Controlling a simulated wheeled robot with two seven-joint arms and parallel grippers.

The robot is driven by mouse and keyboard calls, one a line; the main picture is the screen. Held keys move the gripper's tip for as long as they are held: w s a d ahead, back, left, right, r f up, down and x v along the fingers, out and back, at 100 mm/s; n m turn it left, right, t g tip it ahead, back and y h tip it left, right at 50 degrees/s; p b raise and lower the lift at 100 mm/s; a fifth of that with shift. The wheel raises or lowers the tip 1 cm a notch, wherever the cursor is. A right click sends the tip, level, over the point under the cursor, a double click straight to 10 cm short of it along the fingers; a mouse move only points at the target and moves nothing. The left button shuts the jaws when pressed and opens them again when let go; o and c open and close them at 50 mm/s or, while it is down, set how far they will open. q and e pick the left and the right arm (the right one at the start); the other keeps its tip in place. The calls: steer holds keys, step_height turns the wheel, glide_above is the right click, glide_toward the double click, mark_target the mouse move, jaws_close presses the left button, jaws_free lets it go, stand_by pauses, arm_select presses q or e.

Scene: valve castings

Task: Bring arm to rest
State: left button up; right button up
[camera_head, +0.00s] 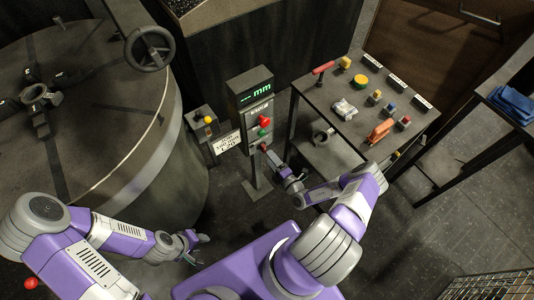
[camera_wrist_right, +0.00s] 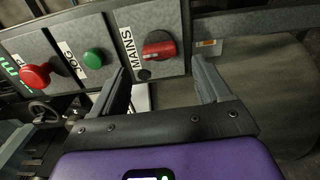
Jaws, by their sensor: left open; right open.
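My right gripper (camera_head: 270,156) is in front of the lower part of the grey control box (camera_head: 251,112). In the right wrist view its two fingers (camera_wrist_right: 162,84) are spread, with nothing between them. The red MAINS knob (camera_wrist_right: 158,49) is just beyond the fingertips, apart from them as far as I can tell. A green button (camera_wrist_right: 93,57) and a red button (camera_wrist_right: 36,76) are further left on the panel. My left gripper (camera_head: 196,248) is low at the side of the big round machine, open and empty.
The round machine (camera_head: 100,110) with a handwheel (camera_head: 150,48) fills the left. A dark table (camera_head: 335,100) with several coloured parts and labels stands right of the control box. A small post with a yellow button (camera_head: 208,119) is left of the box. Blue cloths (camera_head: 514,103) lie far right.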

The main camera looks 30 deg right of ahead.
steer(key=shift+s, duration=1.2)
